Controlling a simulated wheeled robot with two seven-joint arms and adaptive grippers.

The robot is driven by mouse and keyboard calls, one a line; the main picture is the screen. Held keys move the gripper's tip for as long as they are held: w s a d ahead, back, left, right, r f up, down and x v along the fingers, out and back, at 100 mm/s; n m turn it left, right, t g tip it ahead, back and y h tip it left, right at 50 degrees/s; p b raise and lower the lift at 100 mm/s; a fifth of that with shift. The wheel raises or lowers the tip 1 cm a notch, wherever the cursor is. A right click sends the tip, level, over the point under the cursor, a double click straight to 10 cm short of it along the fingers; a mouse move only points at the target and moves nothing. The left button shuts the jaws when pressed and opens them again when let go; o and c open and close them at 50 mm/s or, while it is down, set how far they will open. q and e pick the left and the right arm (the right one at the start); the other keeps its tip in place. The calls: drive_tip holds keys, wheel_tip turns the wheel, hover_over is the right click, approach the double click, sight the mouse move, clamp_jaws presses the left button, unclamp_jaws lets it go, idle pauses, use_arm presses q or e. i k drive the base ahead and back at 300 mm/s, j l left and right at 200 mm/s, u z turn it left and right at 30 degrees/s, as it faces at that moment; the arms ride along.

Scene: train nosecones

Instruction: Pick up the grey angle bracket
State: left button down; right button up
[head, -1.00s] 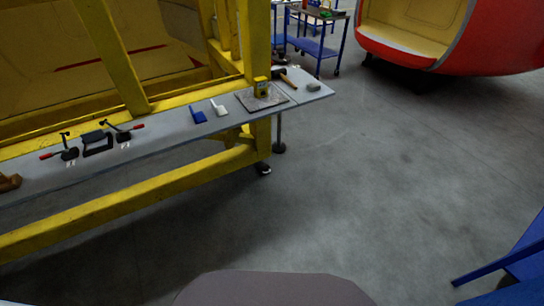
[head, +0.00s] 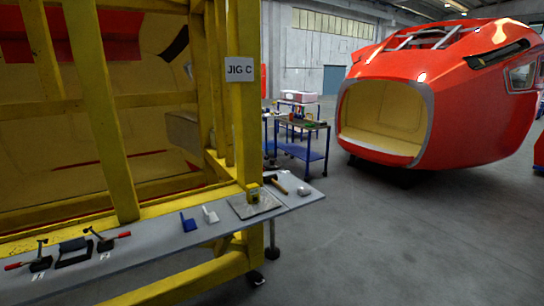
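No thing on the shelf reads clearly as the grey angle bracket in the head view. A dark, block-like piece (head: 73,249) lies on the grey shelf between two red-handled clamps, the left one (head: 38,259) and the right one (head: 106,240). A small light grey piece (head: 303,191) lies near the shelf's right end. Both are too small to tell their exact shape. Neither of my grippers shows in the view.
The long grey shelf (head: 150,250) runs along the yellow JIG C frame (head: 247,120). It holds a blue scoop-like tool (head: 188,223), a white one (head: 210,215), a flat plate (head: 268,207) with a yellow block (head: 253,194) and a hammer (head: 279,186). Blue carts (head: 314,155) and a red nosecone (head: 440,90) stand beyond open floor.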

sight(73, 247)
drive_tip(key=u, duration=1.6)
